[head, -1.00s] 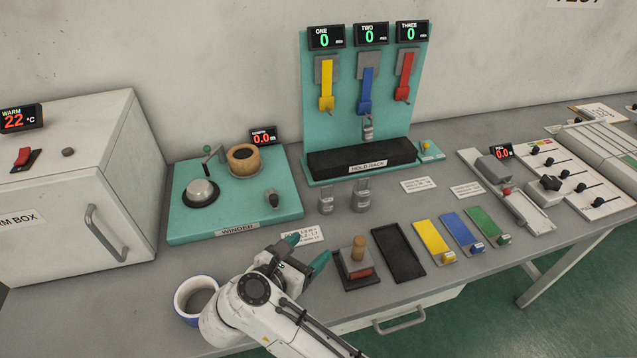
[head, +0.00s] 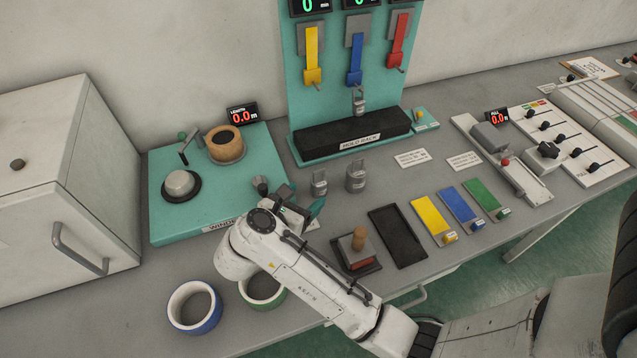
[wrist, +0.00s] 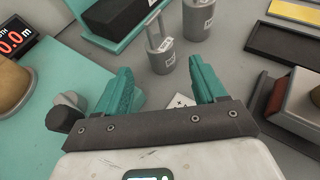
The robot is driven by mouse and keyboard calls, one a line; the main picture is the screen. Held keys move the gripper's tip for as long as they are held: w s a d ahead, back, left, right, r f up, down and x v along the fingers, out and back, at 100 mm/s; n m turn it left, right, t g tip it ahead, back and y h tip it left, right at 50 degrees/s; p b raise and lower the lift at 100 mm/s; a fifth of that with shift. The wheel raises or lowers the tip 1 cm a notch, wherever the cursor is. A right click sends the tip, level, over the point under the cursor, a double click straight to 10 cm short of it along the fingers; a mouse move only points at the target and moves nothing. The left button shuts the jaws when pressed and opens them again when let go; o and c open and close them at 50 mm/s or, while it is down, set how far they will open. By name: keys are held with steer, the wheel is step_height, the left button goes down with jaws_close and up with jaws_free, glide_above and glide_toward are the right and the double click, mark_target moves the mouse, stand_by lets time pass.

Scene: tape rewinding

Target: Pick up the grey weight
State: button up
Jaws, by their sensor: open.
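Two grey weights with loop handles stand upright on the bench: a smaller one (head: 319,183) and a larger one (head: 356,177) to its right. A third grey weight (head: 359,101) hangs below the blue strip on the teal board. My gripper (head: 300,199) is open and empty, just short of the smaller weight, with its teal fingers partly hidden by my arm. In the wrist view the smaller weight (wrist: 160,55) stands beyond the gap between my fingertips (wrist: 160,70), apart from them. The larger weight (wrist: 201,20) is behind it and to the right.
The teal winder (head: 165,222) with its knob and crank lies left of my gripper. The black hold rack (head: 320,142) is behind the weights. A stamp (head: 358,243) and a black tray (head: 398,237) lie to the right.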

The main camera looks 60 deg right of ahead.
mark_target(315, 189)
steer(key=shift+p+x, duration=0.8)
steer(key=shift+x, duration=1.8)
jaws_close()
